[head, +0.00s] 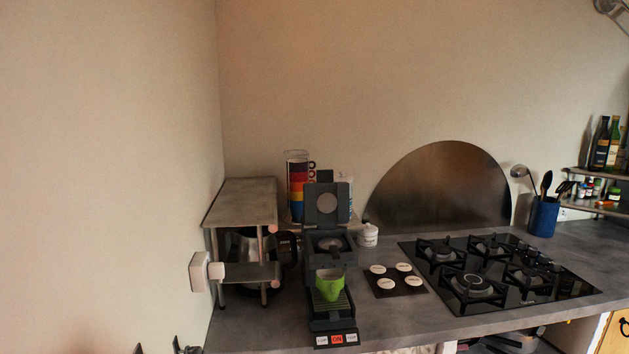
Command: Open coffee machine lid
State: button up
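The dark grey coffee machine (317,262) stands on the counter near its front edge. Its lid (312,207) stands raised at the back, with a round light disc on its inner face towards me. The round brewing opening (331,243) below is uncovered. Small dark tips at the bottom left edge, well apart from the machine, may be my gripper (161,349). The rest is cut off, so its opening cannot be judged.
A small metal shelf (240,205) stands close left of the machine, with a glass jug (241,245) under it. Stacked coloured cups (297,190) are behind. A dark board with white round pods (383,286) and a gas hob (500,271) lie to the right.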

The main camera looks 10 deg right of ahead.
aim_at(325, 200)
jog(key=i, duration=0.85)
jog(key=z, duration=0.05)
